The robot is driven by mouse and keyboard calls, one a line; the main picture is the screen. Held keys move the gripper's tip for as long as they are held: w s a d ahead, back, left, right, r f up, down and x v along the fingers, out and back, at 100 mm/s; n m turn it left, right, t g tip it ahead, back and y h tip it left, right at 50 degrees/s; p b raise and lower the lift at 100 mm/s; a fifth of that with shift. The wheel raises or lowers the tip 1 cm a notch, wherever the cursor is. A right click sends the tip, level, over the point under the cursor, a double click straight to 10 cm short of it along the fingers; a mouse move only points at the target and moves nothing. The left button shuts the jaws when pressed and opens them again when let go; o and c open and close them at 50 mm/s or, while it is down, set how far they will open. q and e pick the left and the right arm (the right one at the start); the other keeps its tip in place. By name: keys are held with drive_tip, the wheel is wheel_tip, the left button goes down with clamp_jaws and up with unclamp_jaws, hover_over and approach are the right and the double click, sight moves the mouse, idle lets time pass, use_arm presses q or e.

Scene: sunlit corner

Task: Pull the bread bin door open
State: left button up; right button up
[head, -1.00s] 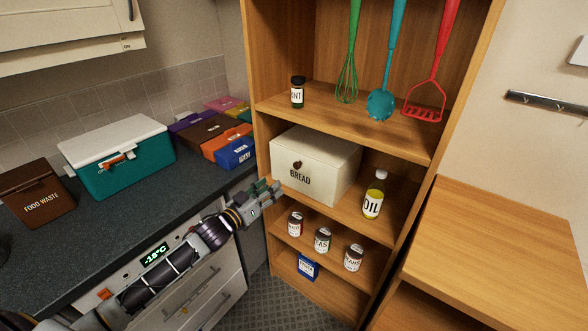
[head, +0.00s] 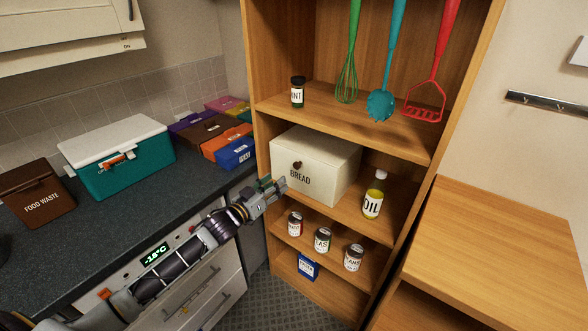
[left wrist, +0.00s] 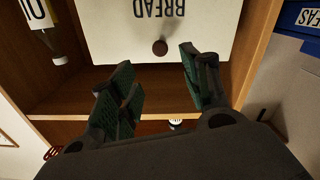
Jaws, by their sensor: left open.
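The cream bread bin (head: 328,168) stands on the middle shelf of the wooden unit, with its door shut and a round brown knob (head: 298,165) on the front. My left gripper (head: 278,184) is just in front of the bin, below and to the left of the knob. In the left wrist view the bin's front (left wrist: 110,30) is upside down and the knob (left wrist: 160,47) shows ahead, between the lines of the two open green-padded fingers (left wrist: 158,75). The fingers do not appear to touch the knob. My right gripper is not in view.
An oil bottle (head: 373,196) stands right of the bin on the same shelf. Several tins (head: 322,240) stand on the shelf below. The worktop (head: 110,215) with a teal cool box (head: 120,165) lies to the left.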

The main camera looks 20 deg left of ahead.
sight(296, 167)
use_arm(q)
drive_tip(key=shift+x, duration=3.95)
drive_tip(key=shift+p+x, duration=0.3)
drive_tip(key=shift+x, duration=0.85)
drive_tip(key=shift+w+d, duration=0.2)
drive_tip(key=shift+w, duration=0.25)
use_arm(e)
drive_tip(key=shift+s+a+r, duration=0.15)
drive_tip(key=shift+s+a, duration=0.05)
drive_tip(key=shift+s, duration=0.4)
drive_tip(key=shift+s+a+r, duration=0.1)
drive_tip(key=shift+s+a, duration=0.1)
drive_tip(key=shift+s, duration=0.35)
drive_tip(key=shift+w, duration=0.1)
